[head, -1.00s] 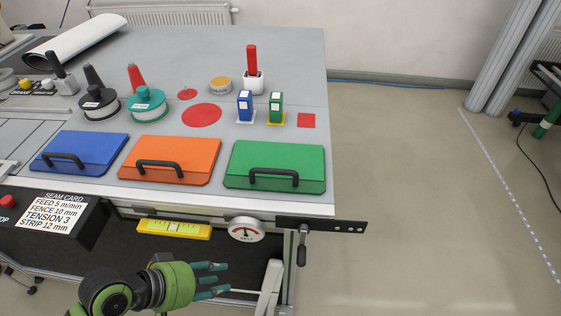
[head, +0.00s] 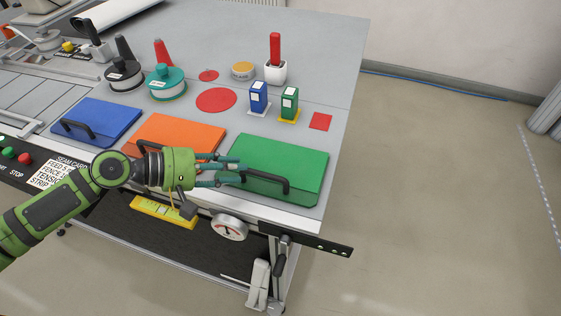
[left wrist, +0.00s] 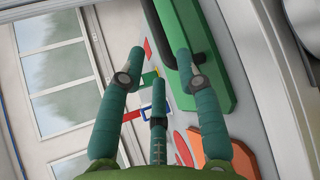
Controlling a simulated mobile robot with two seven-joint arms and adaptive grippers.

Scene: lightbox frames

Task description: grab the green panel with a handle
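The green panel (head: 285,160) lies on the near right part of the tabletop, with a black handle (head: 268,182) along its front edge. My left gripper (head: 240,171) is open, with its teal fingers at the left end of that handle. In the left wrist view, the fingers (left wrist: 158,70) are spread apart, the green panel (left wrist: 222,85) is at the upper right, and part of the dark handle (left wrist: 160,32) shows near the right finger. I cannot tell whether any finger touches the handle. My right gripper is not in view.
An orange panel (head: 180,135) and a blue panel (head: 98,122) lie to the left, the orange one partly behind my gripper. A blue box (head: 258,97) and a green box (head: 289,102) stand behind the green panel. A gauge (head: 229,228) hangs below the table edge.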

